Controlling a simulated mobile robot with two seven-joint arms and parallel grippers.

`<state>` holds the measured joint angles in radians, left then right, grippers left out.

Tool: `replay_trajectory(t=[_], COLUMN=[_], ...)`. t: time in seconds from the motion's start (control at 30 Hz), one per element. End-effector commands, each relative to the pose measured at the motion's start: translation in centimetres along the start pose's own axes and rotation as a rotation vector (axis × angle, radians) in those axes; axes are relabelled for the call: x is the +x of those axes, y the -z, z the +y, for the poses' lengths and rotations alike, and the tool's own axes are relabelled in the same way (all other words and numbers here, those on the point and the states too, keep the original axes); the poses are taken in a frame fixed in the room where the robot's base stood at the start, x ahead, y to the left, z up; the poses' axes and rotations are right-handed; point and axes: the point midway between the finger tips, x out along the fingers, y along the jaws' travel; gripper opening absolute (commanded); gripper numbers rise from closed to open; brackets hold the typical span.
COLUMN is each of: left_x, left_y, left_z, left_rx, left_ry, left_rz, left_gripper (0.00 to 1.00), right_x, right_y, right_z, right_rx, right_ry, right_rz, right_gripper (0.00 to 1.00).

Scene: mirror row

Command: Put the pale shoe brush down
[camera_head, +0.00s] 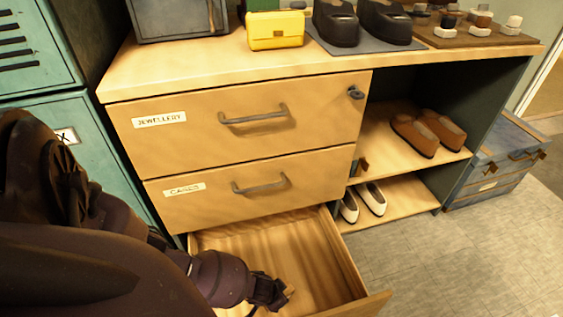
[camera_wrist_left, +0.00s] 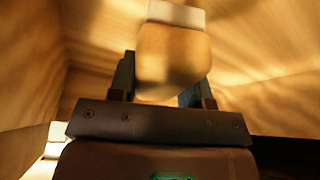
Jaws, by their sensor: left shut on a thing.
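The pale shoe brush (camera_wrist_left: 174,60) has a tan wooden body and a whitish end (camera_wrist_left: 176,14). My left gripper (camera_head: 268,291) reaches into the open bottom drawer (camera_head: 318,246) and is shut on the brush. In the left wrist view, the brush stands out between my left gripper's fingers (camera_wrist_left: 165,85), with wooden surfaces around it. In the head view only a small tan bit of the brush (camera_head: 288,291) shows. I cannot tell whether it touches the drawer floor. My right gripper is not in view.
The visible drawer floor looks bare. Brown shoes (camera_head: 428,133) and white shoes (camera_head: 372,199) occupy shelves at right.

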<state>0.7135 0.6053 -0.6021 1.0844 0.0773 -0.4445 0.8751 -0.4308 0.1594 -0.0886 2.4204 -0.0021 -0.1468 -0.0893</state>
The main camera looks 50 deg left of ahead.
Motion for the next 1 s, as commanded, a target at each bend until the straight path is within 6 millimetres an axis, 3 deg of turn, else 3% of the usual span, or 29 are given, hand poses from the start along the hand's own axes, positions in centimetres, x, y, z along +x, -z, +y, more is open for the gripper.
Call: replay_trajectory(t=[0.33,0.8,0.83,1.0], left_x=[3.7,4.2,4.2,4.1], left_y=[-1.8,-1.5,-1.5,-1.5], left_z=[0.0,0.0,0.0,0.0], left_rx=[0.000,-0.001,-0.001,-0.001], left_ry=[0.000,0.000,0.000,0.000], left_rz=[-0.005,0.003,0.002,0.003], left_gripper=[0.15,0.15,0.46,0.70], right_x=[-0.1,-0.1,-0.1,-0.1], right_y=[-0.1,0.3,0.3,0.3], right_z=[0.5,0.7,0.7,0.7], right_rx=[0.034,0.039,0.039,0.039], right_ry=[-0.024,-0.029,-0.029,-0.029], right_rz=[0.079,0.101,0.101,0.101], right_gripper=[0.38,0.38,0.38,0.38])
